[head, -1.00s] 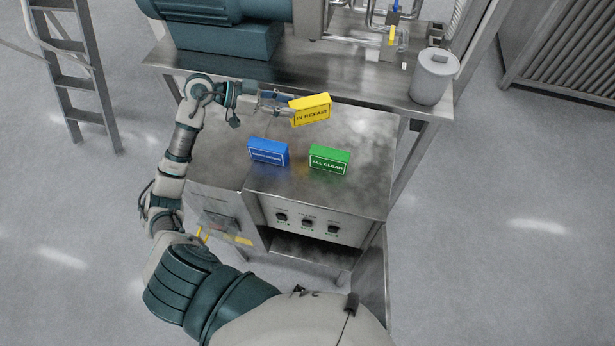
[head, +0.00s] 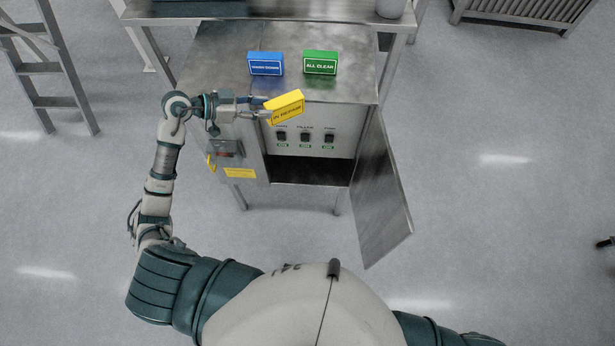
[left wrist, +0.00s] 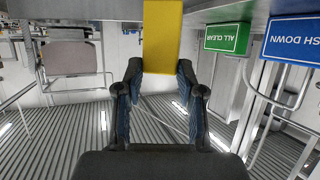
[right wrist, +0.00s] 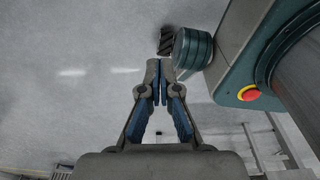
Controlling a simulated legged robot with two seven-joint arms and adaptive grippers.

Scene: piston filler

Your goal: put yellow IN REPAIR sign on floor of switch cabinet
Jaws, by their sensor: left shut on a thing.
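The yellow IN REPAIR sign (head: 286,108) is held in my left gripper (head: 266,108), tilted, in front of the cabinet's switch panel near its top edge. In the left wrist view the yellow sign (left wrist: 162,35) sits between the fingertips of my left gripper (left wrist: 161,72). The switch cabinet (head: 312,144) has its door (head: 384,190) swung open to the right. Below the switches its inside is dark, and only a little of its floor (head: 310,172) shows. My right gripper (right wrist: 160,75) has its fingertips together and nothing between them in the right wrist view.
A blue sign (head: 265,64) and a green ALL CLEAR sign (head: 320,63) stand on the steel top (head: 220,50). A box with a red switch (head: 228,148) is left of the opening. A ladder (head: 55,80) stands far left. Floor in front is clear.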

